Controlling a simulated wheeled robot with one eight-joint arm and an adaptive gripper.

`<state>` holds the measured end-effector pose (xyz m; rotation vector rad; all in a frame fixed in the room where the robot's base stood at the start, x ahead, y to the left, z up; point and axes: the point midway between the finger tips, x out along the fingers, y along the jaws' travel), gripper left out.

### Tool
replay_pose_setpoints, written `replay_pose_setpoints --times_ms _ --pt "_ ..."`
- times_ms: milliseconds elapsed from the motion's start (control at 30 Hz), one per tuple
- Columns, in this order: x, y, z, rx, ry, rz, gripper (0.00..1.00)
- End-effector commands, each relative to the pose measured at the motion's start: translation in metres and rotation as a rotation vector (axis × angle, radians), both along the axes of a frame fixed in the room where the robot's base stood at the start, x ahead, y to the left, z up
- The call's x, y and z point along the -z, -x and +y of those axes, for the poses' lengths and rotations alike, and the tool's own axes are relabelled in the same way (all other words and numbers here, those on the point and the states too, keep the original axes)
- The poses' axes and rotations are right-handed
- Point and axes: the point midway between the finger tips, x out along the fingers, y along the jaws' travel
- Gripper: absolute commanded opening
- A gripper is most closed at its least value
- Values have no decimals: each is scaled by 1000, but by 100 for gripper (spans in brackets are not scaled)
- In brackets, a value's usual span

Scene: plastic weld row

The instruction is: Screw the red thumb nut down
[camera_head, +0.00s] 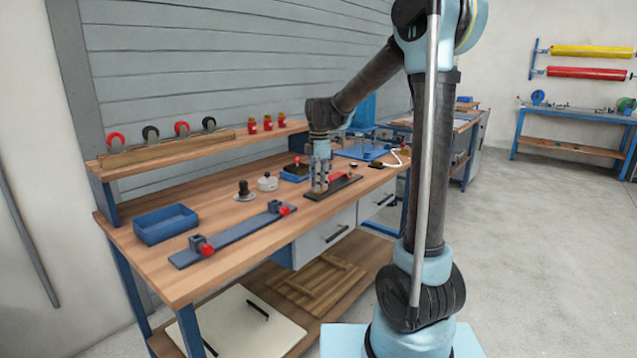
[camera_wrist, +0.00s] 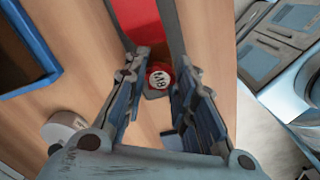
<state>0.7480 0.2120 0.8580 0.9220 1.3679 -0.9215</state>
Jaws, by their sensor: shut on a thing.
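In the head view my gripper (camera_head: 319,190) points down at the dark base plate (camera_head: 347,187) on the bench, which carries a red bar (camera_head: 337,182). The red bar (camera_wrist: 185,12) also runs up from near the nut in the wrist view. The fingers hide the nut's sides, and I cannot see its thread or how far down it sits.
A blue rail (camera_head: 235,236) with red knobs and a blue bin (camera_head: 165,224) lie to the left. A black knob (camera_head: 244,190), a white round part (camera_head: 267,182) and a small blue tray (camera_head: 295,173) stand nearby. A shelf (camera_head: 215,143) with red pieces runs behind.

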Motion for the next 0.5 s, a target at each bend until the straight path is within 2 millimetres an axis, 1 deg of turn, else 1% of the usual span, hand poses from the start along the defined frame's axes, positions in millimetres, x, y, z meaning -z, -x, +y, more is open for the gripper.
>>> replay_pose_setpoints --times_ms 333,433,500 --pt "2 0 0 7 0 0 10" --pt "2 0 0 63 0 0 10" --pt "2 0 0 132 0 0 10"
